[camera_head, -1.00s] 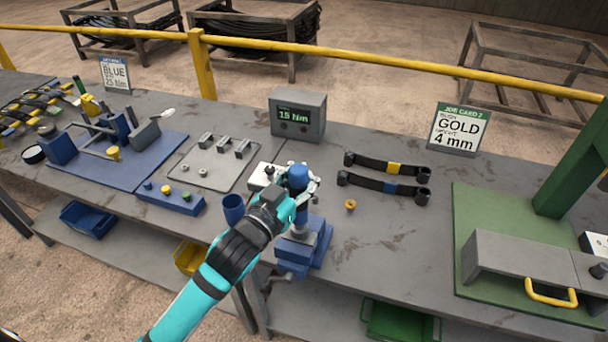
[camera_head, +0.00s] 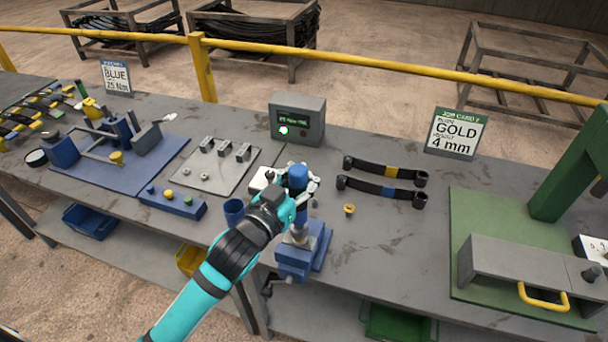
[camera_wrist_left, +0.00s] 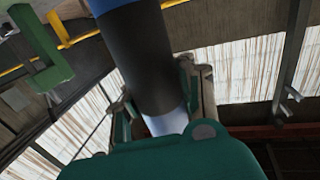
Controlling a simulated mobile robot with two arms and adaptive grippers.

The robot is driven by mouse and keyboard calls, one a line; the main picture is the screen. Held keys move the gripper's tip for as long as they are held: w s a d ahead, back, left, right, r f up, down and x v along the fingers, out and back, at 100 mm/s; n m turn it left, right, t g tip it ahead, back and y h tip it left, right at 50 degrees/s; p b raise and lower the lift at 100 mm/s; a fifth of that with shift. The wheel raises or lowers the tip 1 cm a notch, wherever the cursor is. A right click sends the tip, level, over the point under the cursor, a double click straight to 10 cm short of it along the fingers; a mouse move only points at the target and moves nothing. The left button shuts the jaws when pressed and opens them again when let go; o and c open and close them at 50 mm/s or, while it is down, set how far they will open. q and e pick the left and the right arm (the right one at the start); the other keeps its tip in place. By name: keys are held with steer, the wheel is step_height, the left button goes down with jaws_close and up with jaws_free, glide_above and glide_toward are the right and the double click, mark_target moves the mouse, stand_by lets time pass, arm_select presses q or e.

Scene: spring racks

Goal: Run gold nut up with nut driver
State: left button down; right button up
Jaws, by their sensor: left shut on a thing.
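My left gripper (camera_head: 300,190) is shut on the nut driver, whose blue handle (camera_head: 298,177) stands upright over the blue vise (camera_head: 303,258). In the left wrist view the driver's dark shaft (camera_wrist_left: 143,62) passes between the fingers. The driver's lower end meets a grey part at the top of the vise; a nut there is hidden. A small gold ring-shaped piece (camera_head: 349,209) lies on the bench right of the vise. A gold piece (camera_head: 168,196) also sits on the blue strip (camera_head: 182,208). My right gripper is out of view.
A torque display box (camera_head: 298,118) with a lit green lamp stands behind the vise. A blue cup (camera_head: 234,211) stands close left of my gripper. The green press (camera_head: 560,180) is at the right.

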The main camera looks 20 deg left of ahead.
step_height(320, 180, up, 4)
steer(key=p, duration=0.4)
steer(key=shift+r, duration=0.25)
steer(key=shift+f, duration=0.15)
